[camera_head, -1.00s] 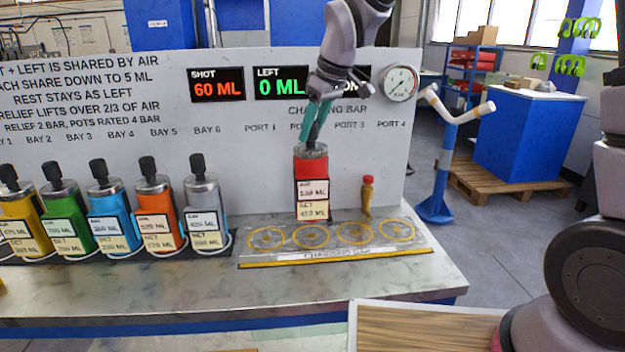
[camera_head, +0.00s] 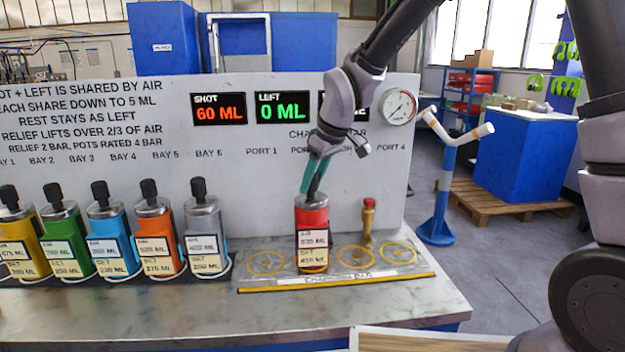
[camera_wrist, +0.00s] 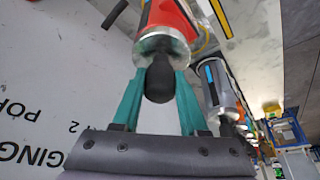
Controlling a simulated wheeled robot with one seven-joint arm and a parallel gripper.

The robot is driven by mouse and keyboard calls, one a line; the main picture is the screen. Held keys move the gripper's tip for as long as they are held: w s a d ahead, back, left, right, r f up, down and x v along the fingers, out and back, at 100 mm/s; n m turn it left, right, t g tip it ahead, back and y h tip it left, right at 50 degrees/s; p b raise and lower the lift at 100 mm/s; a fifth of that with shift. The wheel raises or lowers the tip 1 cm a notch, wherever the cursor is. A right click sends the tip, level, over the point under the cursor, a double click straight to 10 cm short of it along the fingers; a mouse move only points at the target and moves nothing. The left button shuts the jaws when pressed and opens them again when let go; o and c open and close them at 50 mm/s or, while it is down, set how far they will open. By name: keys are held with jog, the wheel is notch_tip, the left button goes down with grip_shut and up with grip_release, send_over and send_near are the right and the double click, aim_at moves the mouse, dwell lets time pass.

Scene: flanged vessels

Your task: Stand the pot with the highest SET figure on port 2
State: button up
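The red pot (camera_head: 313,222) is upright over the port 2 place of the charging bar (camera_head: 335,283), between the port 1 and port 3 rings. It covers the port 2 ring; I cannot tell whether its base touches. Its figures are blurred; the SET figure looks like four hundred and something. My gripper (camera_head: 316,178) has its teal fingers closed around the pot's black knob, just above the metal lid. The wrist view shows the knob (camera_wrist: 160,80) between both fingers, with the red body beyond.
Yellow (camera_head: 20,235), green (camera_head: 65,238), blue (camera_head: 110,235), orange (camera_head: 157,237) and grey (camera_head: 205,232) pots stand in bays at left. A brass fitting with a red cap (camera_head: 368,215) stands behind ports 3 and 4. SHOT reads 60 ML, LEFT 0 ML. Rings 1, 3 and 4 are empty.

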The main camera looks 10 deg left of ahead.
jog(key=o, duration=0.3)
jog(key=shift+r, duration=0.1)
jog(key=v, duration=1.2)
jog(key=s+d+r+m+t+h, duration=0.1)
jog(key=d+r+m, duration=0.25)
jog(key=d, duration=0.55)
jog(key=s+d+r+m+t, duration=0.1)
jog(key=d+r+m, duration=0.25)
jog(key=d, duration=0.55)
jog(key=s+d+m+t+h, duration=0.1)
jog(key=s+d+m+t, duration=0.1)
jog(key=s+d+m, duration=0.7)
jog(key=d+r, duration=0.1)
jog(key=d, duration=0.3)
jog(key=shift+t, duration=0.4)
